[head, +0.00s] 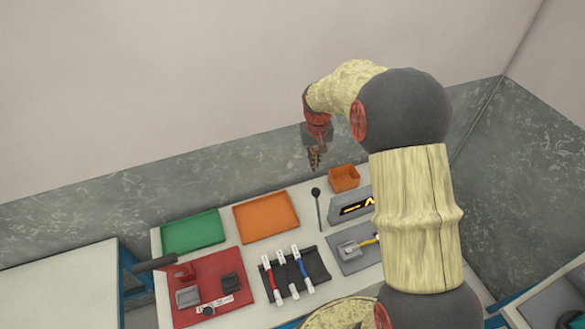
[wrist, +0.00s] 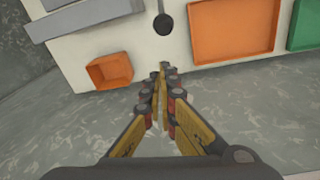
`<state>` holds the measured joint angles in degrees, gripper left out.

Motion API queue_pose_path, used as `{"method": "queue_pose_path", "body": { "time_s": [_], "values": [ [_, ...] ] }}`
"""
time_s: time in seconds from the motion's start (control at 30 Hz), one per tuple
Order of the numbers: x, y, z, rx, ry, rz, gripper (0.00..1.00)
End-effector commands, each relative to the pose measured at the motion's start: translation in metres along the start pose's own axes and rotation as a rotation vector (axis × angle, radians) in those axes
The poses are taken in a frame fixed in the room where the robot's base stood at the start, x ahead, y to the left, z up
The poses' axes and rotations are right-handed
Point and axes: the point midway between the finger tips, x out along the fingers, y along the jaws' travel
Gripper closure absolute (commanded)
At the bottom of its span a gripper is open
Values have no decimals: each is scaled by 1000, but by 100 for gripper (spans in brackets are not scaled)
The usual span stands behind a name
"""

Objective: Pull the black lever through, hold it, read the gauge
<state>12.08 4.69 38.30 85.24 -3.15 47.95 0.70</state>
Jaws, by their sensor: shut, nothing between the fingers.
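The black lever (head: 317,193) has a round dark knob on a thin rod and stands at the back of the table, left of the grey gauge box. Its knob also shows in the wrist view (wrist: 163,25), at the top middle. The gauge (head: 352,207) has a dark face with yellow-orange marks and is partly hidden by my arm. Its reading is too small to tell. My gripper (head: 314,165) is shut and empty, pointing down above and behind the knob, apart from it. In the wrist view its fingertips (wrist: 162,70) meet just below the knob.
A small orange bin (head: 344,178) stands close right of my gripper. An orange tray (head: 265,215) and a green tray (head: 192,232) lie left.

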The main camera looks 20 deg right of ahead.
Motion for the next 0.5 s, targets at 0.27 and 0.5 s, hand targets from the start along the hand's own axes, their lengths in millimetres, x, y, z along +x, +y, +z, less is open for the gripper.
{"method": "queue_pose_path", "body": {
  "time_s": [0.27,0.5],
  "values": [
    [-9,2,-14,1,34,4,100],
    [-8,1,-14,1,34,3,100]
  ]
}}
